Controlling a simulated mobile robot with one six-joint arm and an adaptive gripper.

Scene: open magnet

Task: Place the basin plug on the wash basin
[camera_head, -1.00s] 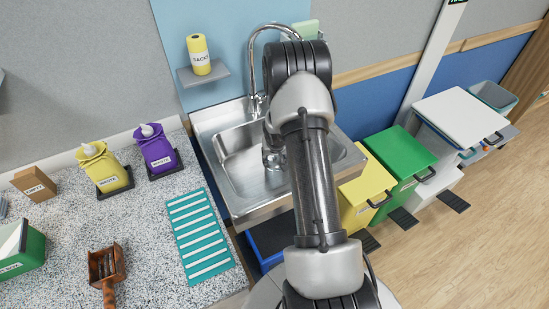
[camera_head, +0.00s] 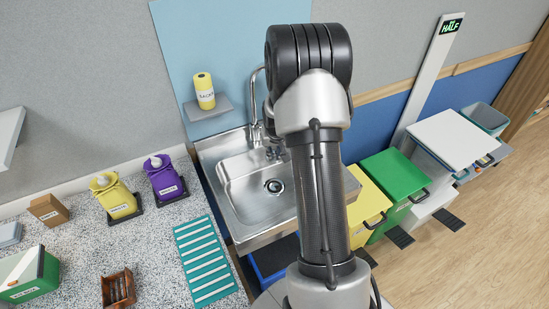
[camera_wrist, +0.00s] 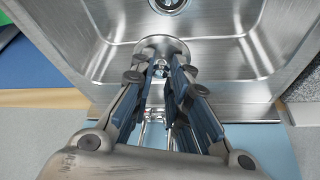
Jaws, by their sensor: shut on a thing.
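The steel wash basin (camera_head: 240,205) is fixed at the wall in the head view, its round drain (camera_head: 274,186) bare in the bowl floor. In the wrist view the basin (camera_wrist: 225,58) fills the upper part and the drain (camera_wrist: 170,4) is cut by the top edge. My gripper (camera_wrist: 161,68) is shut on a small round metal disc, which looks like the basin plug (camera_wrist: 163,43). The disc is in front of the basin's back side in this view; its height above the steel cannot be told. In the head view my arm hides the gripper and the plug.
The tap (camera_head: 255,110) stands at the basin's back. A yellow bottle (camera_head: 204,91) sits on a wall shelf. Left is a speckled counter (camera_head: 155,240) with a striped teal mat (camera_head: 205,262). Yellow (camera_head: 367,205) and green (camera_head: 394,180) bins stand right.

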